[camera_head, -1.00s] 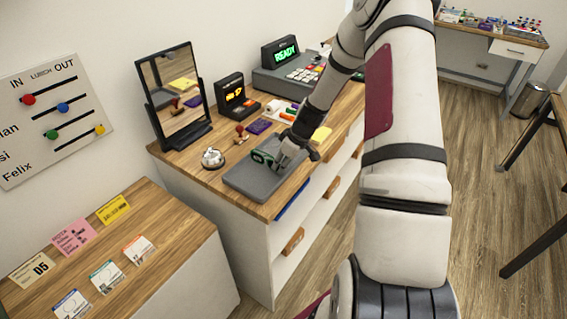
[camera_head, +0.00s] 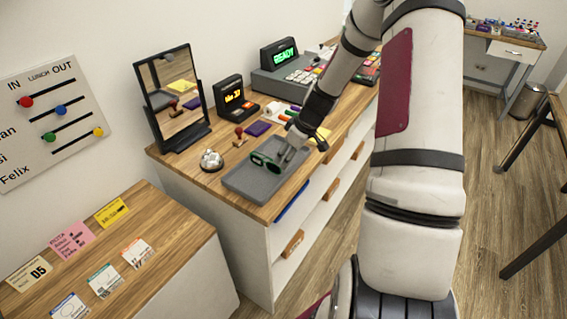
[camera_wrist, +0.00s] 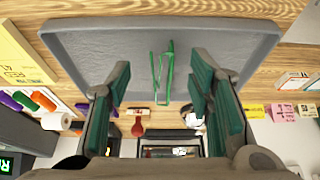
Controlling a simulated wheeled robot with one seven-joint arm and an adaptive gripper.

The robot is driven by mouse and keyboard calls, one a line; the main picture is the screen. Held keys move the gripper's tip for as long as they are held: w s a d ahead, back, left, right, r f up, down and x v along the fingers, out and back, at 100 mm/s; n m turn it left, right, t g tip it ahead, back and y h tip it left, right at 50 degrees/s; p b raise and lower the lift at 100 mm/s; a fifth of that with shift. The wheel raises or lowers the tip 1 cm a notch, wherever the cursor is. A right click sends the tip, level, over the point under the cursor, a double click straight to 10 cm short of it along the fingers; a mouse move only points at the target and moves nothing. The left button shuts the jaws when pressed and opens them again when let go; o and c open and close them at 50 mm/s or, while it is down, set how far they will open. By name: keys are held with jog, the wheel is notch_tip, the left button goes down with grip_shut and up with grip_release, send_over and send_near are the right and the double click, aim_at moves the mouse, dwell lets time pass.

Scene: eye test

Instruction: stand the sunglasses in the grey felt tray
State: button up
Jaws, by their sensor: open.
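In the wrist view the sunglasses (camera_wrist: 162,74) show as a narrow green outline over the tray floor (camera_wrist: 90,62). My gripper (camera_head: 283,158) is just right of them in the head view. In the wrist view my gripper's green-padded fingers (camera_wrist: 161,82) are spread, with a clear gap on both sides of the sunglasses. Part of the frame is hidden by a finger in the head view.
A mirror (camera_head: 172,98) stands back left. Yellow notes (camera_head: 320,135) lie right of the tray. The counter's front edge runs close by the tray.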

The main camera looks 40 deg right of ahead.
jog(key=s+a+r+m+h, duration=0.1)
jog(key=s+a+r, duration=0.4)
jog(key=a+r, duration=0.5)
jog(key=s+a+r+h, duration=0.1)
jog(key=s+a+r, duration=0.45)
jog(key=r, duration=0.85)
jog(key=s+a+r+m, duration=0.1)
jog(key=s+a+r, duration=0.1)
jog(key=s, duration=0.3)
jog(key=s+a+r+m, duration=0.1)
jog(key=s+a, duration=0.2)
jog(key=s, duration=0.2)
jog(key=s+a+r+m+t, duration=0.1)
jog(key=s+a+r, duration=0.1)
jog(key=s, duration=0.2)
jog(key=shift+s+a+r, duration=0.3)
jog(key=shift+s+a, duration=0.05)
jog(key=shift+s, duration=0.05)
